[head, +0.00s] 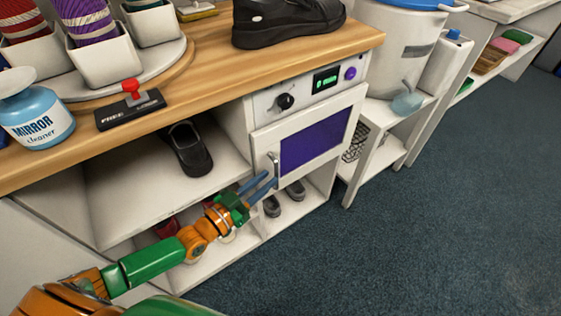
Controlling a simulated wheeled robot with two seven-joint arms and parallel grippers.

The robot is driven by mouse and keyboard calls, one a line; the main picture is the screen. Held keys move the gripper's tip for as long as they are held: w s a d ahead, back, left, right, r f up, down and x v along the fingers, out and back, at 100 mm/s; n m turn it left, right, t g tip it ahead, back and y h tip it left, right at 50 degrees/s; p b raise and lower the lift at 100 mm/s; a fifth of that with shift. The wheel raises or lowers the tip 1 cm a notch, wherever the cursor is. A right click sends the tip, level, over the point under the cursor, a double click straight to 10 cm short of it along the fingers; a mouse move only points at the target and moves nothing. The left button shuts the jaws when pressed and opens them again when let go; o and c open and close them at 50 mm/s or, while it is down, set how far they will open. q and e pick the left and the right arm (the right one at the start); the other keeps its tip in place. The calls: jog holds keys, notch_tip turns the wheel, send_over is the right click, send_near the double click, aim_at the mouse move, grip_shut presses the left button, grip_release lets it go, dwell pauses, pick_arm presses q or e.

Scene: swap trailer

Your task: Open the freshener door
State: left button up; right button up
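The freshener is a white unit under the wooden counter, with a control panel (310,91) bearing a black knob, a small green display and a purple knob. Its white door (265,142) has a purple window (311,145) and looks shut. An upright metal handle (274,168) sits at the door's left edge. My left gripper (266,180) has two blue fingers spread apart with nothing between them. Its fingertips are right by the lower part of the handle; I cannot tell whether they touch it. My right gripper is not in view.
The counter (215,58) carries a black shoe (287,20), a stamp (131,101), a cleaner bottle (36,118) and spools in white holders. Another shoe (188,148) lies on the open shelf. A white bucket (393,50) stands right. The carpet (420,230) is clear.

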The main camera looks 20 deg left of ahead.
aim_at(285, 165)
pick_arm(q)
jog(key=b+x, duration=0.1)
jog(key=x, duration=0.6)
jog(key=shift+w+d+r+b, duration=0.1)
jog(key=shift+d+b, duration=0.05)
jog(key=shift+b, duration=0.25)
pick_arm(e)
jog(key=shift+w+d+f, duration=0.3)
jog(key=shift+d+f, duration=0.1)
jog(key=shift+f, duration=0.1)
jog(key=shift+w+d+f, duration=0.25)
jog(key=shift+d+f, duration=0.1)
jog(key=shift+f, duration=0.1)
pick_arm(q)
grip_shut()
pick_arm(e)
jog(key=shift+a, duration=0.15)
